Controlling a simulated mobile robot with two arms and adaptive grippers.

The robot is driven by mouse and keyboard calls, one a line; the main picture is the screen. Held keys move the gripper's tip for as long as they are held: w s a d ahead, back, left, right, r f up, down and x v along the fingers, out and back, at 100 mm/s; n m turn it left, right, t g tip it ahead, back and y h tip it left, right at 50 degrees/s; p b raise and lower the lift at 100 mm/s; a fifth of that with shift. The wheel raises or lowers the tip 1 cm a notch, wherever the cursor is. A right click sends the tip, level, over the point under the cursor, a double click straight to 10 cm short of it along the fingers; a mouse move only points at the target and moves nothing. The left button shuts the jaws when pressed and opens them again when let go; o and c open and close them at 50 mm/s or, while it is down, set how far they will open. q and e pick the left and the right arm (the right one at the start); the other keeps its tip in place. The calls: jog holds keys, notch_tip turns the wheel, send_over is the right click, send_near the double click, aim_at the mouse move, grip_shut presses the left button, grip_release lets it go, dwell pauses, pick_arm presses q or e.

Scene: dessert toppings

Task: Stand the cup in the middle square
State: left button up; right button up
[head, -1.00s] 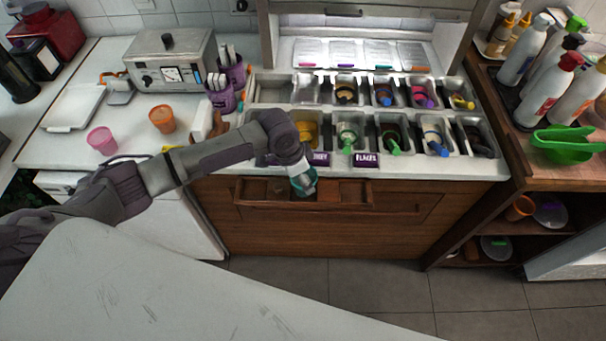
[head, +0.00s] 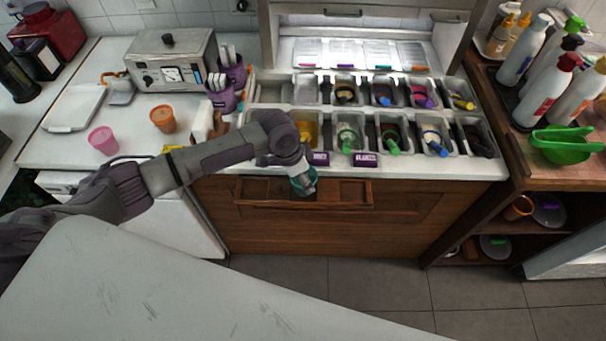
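A wooden holder (head: 350,193) with three square openings juts out from the front of the counter. My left gripper (head: 303,187) reaches over the counter edge and points down at its middle square. A small teal thing (head: 297,184), apparently the cup, shows at my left gripper's fingers, at the middle square. The hand and fingers hide much of it. I cannot tell whether the fingers still grip it, or whether it rests on the holder's floor. My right gripper is out of view.
Topping bins (head: 390,132) with scoops line the counter right behind the gripper. An orange cup (head: 163,119) and a pink cup (head: 103,140) stand on the left counter. A white table top (head: 180,290) fills the lower left. The floor before the cabinet is clear.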

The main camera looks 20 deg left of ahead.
pick_arm(q)
jog(key=shift+f, duration=0.55)
dwell(1.1)
jog(key=o, duration=0.9)
jog(key=shift+r+p, duration=0.1)
jog(key=shift+p, duration=0.25)
notch_tip(320, 180, up, 8)
jog(key=p, duration=0.8)
jog(key=shift+d, duration=0.1)
dwell(0.3)
